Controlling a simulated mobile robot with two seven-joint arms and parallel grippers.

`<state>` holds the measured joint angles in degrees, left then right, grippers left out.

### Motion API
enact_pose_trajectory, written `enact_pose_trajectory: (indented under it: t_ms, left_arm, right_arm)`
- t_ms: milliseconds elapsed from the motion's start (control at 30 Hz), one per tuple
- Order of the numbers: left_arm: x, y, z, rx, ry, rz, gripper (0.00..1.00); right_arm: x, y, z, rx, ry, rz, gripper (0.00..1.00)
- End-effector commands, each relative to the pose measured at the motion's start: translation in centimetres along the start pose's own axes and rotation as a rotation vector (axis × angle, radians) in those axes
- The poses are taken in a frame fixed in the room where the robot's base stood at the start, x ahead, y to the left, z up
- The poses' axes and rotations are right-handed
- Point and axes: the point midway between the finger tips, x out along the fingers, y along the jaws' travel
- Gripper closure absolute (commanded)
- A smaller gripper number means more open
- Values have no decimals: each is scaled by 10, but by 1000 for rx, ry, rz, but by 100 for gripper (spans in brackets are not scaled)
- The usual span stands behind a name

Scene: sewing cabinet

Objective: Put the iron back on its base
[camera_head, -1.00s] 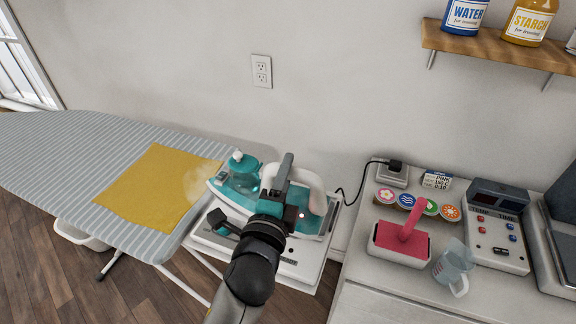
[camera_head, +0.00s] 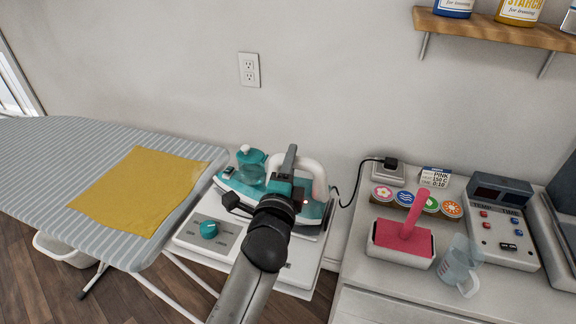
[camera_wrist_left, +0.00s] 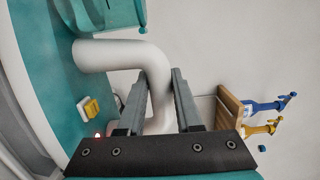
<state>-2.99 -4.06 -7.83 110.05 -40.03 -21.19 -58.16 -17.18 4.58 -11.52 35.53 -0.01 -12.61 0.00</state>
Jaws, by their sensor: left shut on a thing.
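The teal iron (camera_head: 244,180) with its white handle (camera_head: 314,172) is at the back of the white base (camera_head: 190,238), right of the ironing board. The base's front with a teal knob (camera_head: 208,229) is uncovered. I cannot tell whether the soleplate rests on the base or hovers just above it. My left gripper (camera_head: 287,172) is shut on the handle. In the left wrist view the white handle (camera_wrist_left: 150,60) passes between the two fingers (camera_wrist_left: 158,100), and a small red light glows on the teal body. My right gripper is not in view.
The striped ironing board (camera_head: 60,165) with a yellow cloth (camera_head: 137,190) is at the left. The cabinet top at the right holds a pink-handled block (camera_head: 402,243), a clear cup (camera_head: 459,265) and a control box (camera_head: 503,230). A black cord (camera_head: 350,195) runs to a plug. The wall is close behind.

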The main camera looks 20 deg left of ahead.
Motion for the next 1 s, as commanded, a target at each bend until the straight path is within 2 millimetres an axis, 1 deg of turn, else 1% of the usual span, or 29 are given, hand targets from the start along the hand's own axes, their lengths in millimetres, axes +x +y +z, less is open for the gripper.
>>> enact_pose_trajectory:
  t_ms: [33,133,633,1000]
  left_arm:
    - [1,-3,0,3,2,-20,100]
    - [1,0,-1,3,2,-21,100]
    - [0,1,-1,3,2,-21,100]
    - [0,7,-1,3,2,-20,100]
  right_arm:
    - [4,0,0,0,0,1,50]
    - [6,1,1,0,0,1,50]
    - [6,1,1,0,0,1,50]
    - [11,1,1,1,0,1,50]
